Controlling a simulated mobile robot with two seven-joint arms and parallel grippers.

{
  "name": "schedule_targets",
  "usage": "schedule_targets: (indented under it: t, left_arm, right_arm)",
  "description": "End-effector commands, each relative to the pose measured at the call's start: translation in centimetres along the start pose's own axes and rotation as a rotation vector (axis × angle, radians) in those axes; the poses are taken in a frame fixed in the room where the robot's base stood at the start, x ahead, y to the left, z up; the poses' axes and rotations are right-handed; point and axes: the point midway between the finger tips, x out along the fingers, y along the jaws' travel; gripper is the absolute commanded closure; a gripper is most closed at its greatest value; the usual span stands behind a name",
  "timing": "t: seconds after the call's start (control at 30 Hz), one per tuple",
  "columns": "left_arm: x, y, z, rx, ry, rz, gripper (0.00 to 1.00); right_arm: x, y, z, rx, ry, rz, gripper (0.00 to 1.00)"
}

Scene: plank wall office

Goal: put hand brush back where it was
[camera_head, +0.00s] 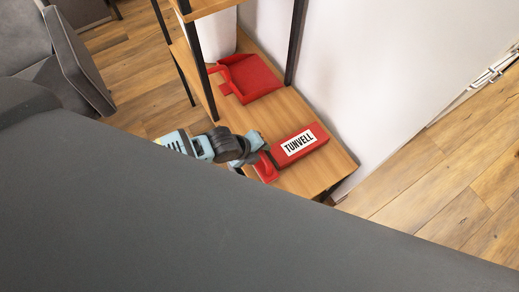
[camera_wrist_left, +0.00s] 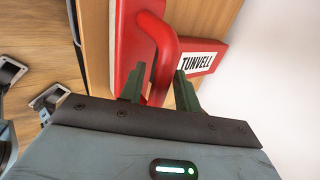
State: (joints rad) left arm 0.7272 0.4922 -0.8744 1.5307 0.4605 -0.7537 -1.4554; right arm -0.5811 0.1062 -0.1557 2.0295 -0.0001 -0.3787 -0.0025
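A red item with a white TUNVELL label (camera_head: 299,143) lies on the low wooden shelf; the label also shows in the wrist view (camera_wrist_left: 203,61). A red curved handle (camera_head: 265,168) is at its near end, and in the wrist view this handle (camera_wrist_left: 165,50) bends out from a red body. I cannot tell whether handle and labelled part are one piece; no bristles show. My left gripper (camera_head: 262,149) is at the handle. In the wrist view its two green fingers (camera_wrist_left: 158,90) stand apart on either side of the handle, with small gaps. My right gripper is not in view.
A red dustpan (camera_head: 255,78) lies farther back on the shelf (camera_head: 318,174), beside a white container (camera_head: 216,35). Dark shelf posts (camera_head: 204,75) rise near my arm. A white wall (camera_head: 370,70) borders the shelf on the right. A grey chair (camera_head: 78,68) stands at left.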

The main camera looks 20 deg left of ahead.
Motion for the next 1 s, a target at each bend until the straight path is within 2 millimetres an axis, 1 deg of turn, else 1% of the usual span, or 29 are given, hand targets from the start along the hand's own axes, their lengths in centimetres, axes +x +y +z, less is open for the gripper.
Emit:
schedule_targets:
  t: [0.33,0.47,0.57,0.9,1.0]
  left_arm:
    - [-0.1,-0.1,0.0,0.0,0.0,0.0,0.61]
    - [-1.0,-0.2,0.1,0.001,-0.002,0.0,0.61]
    - [-2.5,-0.3,0.1,0.002,-0.002,-0.002,0.61]
    - [-9.1,-0.3,0.1,0.003,-0.002,-0.001,0.61]
    - [-10.5,-0.2,0.1,0.002,-0.002,-0.001,0.61]
  right_arm:
    - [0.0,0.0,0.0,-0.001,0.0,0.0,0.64]
    - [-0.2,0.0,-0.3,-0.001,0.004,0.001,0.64]
    - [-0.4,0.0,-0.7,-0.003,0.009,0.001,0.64]
    - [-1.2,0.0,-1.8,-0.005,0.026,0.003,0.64]
    - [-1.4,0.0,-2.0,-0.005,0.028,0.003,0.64]
